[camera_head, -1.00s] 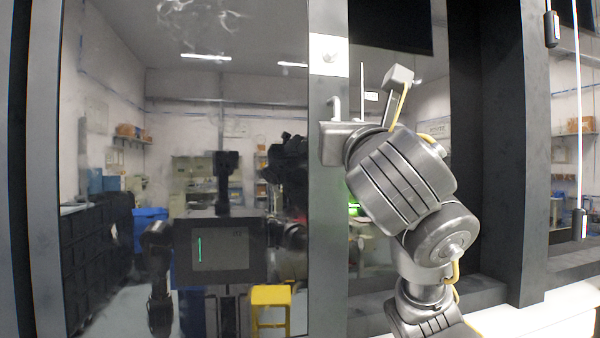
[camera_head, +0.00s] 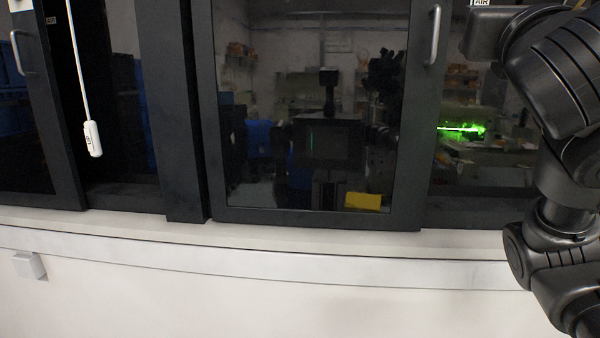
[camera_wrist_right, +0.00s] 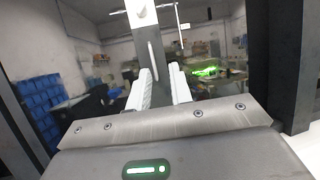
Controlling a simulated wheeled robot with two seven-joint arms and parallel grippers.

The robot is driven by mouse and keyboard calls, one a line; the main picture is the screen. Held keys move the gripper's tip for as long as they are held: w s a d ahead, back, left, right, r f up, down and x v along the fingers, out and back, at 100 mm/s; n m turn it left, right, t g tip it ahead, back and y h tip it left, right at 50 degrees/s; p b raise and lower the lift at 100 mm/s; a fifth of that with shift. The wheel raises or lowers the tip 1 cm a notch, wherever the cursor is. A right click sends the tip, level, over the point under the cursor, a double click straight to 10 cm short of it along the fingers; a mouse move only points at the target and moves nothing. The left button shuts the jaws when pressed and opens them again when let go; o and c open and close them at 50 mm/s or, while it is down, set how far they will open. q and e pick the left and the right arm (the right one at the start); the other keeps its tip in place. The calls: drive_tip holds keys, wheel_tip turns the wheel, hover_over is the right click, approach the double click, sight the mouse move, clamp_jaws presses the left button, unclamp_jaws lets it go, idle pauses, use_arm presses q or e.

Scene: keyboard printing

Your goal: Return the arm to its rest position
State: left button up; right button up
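My right arm (camera_head: 560,130) fills the right edge of the head view, bent, its upper part cut off by the frame. My right gripper (camera_wrist_right: 162,88) shows in the right wrist view with its two pale fingers apart and nothing between them. A pale door handle (camera_wrist_right: 153,60) on a metal frame appears beyond the fingers; I cannot tell the distance. In the head view a handle (camera_head: 433,35) stands on the dark glass door, left of my arm and apart from it. My left arm and gripper are not in view.
The dark-framed glass door (camera_head: 408,150) closely faces me and mirrors the room and my body. A pale ledge (camera_head: 300,262) runs below it. A white pendant (camera_head: 93,138) hangs by a cord at left. A green glow (camera_head: 470,131) shows behind the right glass.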

drive_tip(key=w+a+f+m+g+y, duration=0.1)
drive_tip(key=w+f+m+g+y, duration=0.3)
drive_tip(key=f, duration=0.8)
drive_tip(key=w+f+m, duration=0.2)
drive_tip(key=w+f, duration=0.3)
drive_tip(key=f, duration=0.8)
drive_tip(key=s+f+m+g+y, duration=0.25)
drive_tip(key=f+m+g, duration=0.4)
drive_tip(key=f, duration=1.95)
drive_tip(key=s+f+m+g, duration=0.3)
drive_tip(key=s+f+m, duration=0.75)
drive_tip(key=f, duration=0.55)
drive_tip(key=s+f+m+g, duration=0.2)
drive_tip(key=s+f+m, duration=0.3)
drive_tip(key=s, duration=0.6)
drive_tip(key=s+f+m+g, duration=0.3)
drive_tip(key=s+f, duration=0.4)
drive_tip(key=s, duration=0.4)
wheel_tip(320, 180, down, 27)
drive_tip(key=s+d+f+g, duration=0.2)
drive_tip(key=s+d+f, duration=0.1)
drive_tip(key=s+f, duration=1.1)
drive_tip(key=s, duration=0.2)
drive_tip(key=shift+s+d+f+n, duration=0.15)
drive_tip(key=shift+s+d+n, duration=0.05)
drive_tip(key=shift+s+n, duration=0.2)
